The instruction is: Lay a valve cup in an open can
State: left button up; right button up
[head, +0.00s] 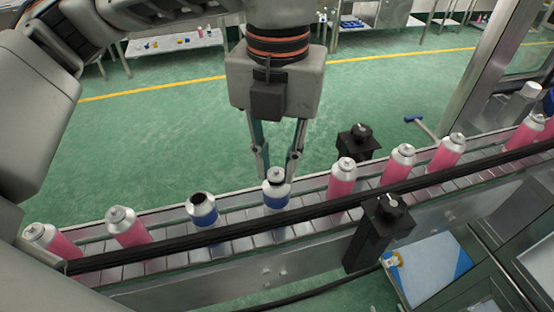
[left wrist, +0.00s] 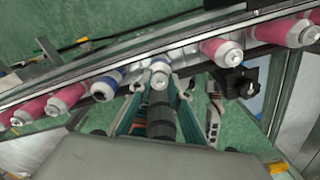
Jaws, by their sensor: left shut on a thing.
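My left gripper (head: 278,172) points down over the conveyor, its fingers on either side of the top of a blue can (head: 277,197). It is shut on a silver valve cup (head: 276,174) at that can's mouth; whether the cup is fully seated I cannot tell. The left wrist view also shows the gripper (left wrist: 159,80) around this can top (left wrist: 160,66). A second blue can (head: 203,211) stands upright to the left with a dark, open mouth; it also shows in the left wrist view (left wrist: 104,87). My right gripper is not in view.
Pink cans with valves stand on both sides along the conveyor, such as one on the left (head: 126,228) and one on the right (head: 342,178). A dark rail (head: 230,233) runs along the near side. Black posts (head: 381,232) flank the belt to the right.

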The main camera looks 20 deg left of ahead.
aim_at(277, 168)
pick_arm(q)
jog(key=o, duration=0.8)
jog(key=shift+c, duration=0.2)
jog(key=o, duration=0.5)
jog(key=shift+o, duration=0.2)
jog(key=shift+r, duration=0.15)
jog(key=shift+r+p, duration=1.85)
jog(key=shift+r, duration=1.5)
